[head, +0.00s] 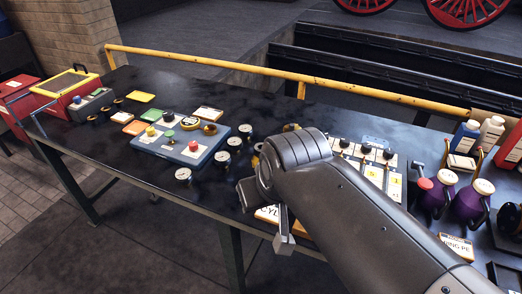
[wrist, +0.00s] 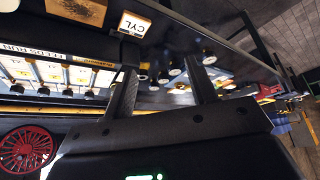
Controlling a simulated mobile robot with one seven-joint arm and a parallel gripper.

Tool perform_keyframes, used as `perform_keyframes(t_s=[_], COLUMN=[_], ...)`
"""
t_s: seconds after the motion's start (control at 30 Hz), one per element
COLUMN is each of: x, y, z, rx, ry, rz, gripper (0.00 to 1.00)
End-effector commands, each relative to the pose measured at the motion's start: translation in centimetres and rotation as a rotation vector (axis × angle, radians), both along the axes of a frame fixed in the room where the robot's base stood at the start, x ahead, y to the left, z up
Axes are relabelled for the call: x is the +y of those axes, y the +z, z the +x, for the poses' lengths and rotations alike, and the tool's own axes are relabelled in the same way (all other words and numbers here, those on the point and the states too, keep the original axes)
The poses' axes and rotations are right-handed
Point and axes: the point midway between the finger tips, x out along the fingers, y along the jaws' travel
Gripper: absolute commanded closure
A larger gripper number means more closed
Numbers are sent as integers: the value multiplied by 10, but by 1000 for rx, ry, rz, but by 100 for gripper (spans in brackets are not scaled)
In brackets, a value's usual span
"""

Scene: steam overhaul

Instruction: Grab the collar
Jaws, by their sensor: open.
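I cannot tell for sure which thing is the collar. A brass-coloured round piece (head: 209,129) sits at the right part of a blue-grey tray (head: 176,155) in the head view. Another yellowish round piece (head: 257,148) is partly hidden behind my arm. My gripper (wrist: 160,66) is open and empty in the wrist view, its two dark fingers spread apart above the bench. In the head view my arm hides most of the gripper, which hangs near the bench's front edge, to the right of the tray.
The dark bench (head: 115,140) has a yellow rail (head: 220,68) along its back. Several white-topped round pieces lie right of the tray. Purple jugs (head: 470,202) and bottles (head: 490,133) stand at the right. A CYL card (wrist: 134,24) shows in the wrist view.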

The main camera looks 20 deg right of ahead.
Motion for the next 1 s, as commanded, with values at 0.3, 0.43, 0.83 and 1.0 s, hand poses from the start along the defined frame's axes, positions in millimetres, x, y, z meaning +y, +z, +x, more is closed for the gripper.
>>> perform_keyframes(t_s=[0.3, 0.43, 0.83, 1.0], x=[0, 0, -2, -9], y=[0, 0, 6, 22], z=[0, 0, 12, 50], rx=[0, 0, 17, 66], ry=[0, 0, -8, -34], rz=[0, 0, 1, 6], gripper=[40, 30, 27, 27])
